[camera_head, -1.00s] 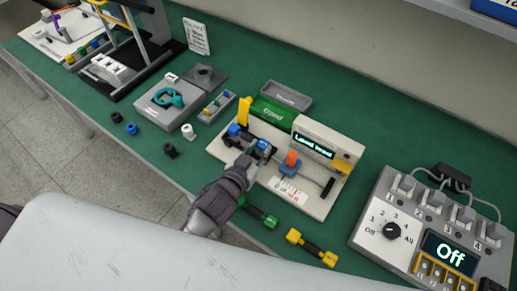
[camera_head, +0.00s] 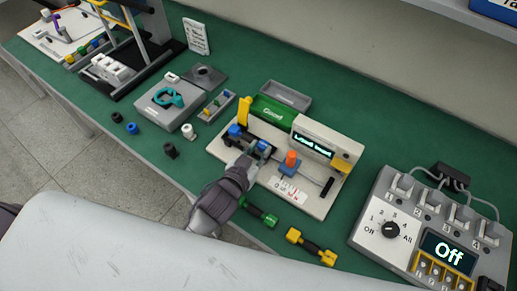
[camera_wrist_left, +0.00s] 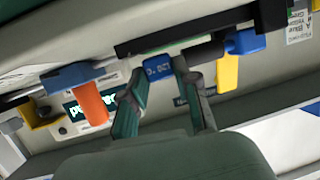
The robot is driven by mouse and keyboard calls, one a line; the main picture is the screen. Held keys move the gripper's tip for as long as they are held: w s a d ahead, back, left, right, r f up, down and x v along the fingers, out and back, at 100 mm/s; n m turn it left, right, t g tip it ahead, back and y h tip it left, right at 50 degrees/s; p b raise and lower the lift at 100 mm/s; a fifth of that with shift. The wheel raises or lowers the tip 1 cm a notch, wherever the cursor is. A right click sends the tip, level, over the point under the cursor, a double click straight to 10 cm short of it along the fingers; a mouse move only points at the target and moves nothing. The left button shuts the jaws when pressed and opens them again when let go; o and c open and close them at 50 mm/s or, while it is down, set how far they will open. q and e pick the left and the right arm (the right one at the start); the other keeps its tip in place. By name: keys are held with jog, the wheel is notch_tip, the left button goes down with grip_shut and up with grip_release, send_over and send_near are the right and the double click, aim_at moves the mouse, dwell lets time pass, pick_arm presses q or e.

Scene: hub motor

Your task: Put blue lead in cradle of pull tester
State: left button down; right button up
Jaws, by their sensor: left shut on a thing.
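The blue lead has blue ends and a black middle. In the head view its far blue end (camera_head: 235,130) shows at the left of the pull tester (camera_head: 291,205). In the left wrist view one blue end (camera_wrist_left: 157,67) is at the fingertips and the other blue end (camera_wrist_left: 246,42) is to the right. My left gripper (camera_head: 252,152) is over the tester's left part, shut on the lead's near end; its fingers also show in the left wrist view (camera_wrist_left: 163,88). The dark cradle is partly hidden, so I cannot tell whether the lead is seated. My right gripper is not in view.
The tester carries an orange knob on a blue block (camera_head: 290,167) and a yellow upright part (camera_head: 244,111). A green lead (camera_head: 259,216) and a yellow lead (camera_head: 312,247) lie in front. A green "Good" bin (camera_head: 272,113) stands behind; a switch box (camera_head: 430,235) is at right.

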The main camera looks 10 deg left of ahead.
pick_arm(q)
jog(key=shift+f+b, duration=0.35)
jog(key=shift+f, duration=0.25)
jog(key=c, duration=0.8)
grip_release()
jog(key=shift+o, duration=0.2)
notch_tip(320, 180, up, 10)
